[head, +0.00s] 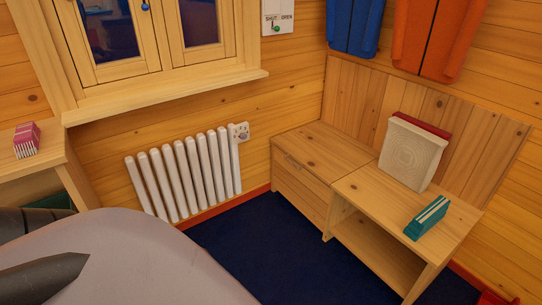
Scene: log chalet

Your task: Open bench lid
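The wooden bench stands in the corner against the plank walls. Its left section has a flat lid (322,149) that lies shut, with nothing on top of it. The bench's right section (375,190) is an open-fronted shelf with a flat top. A cream block with a red back (411,155) stands upright on it near the backrest. A teal box (427,218) lies near its front right. Neither of my grippers shows; only dark arm parts of mine appear at the lower left.
A white radiator (185,177) is on the wall left of the bench, below a window (145,40). Dark blue floor (270,245) in front of the bench is clear. A wooden shelf with a pink box (27,141) is at left. Blue (354,24) and orange (432,35) garments hang above.

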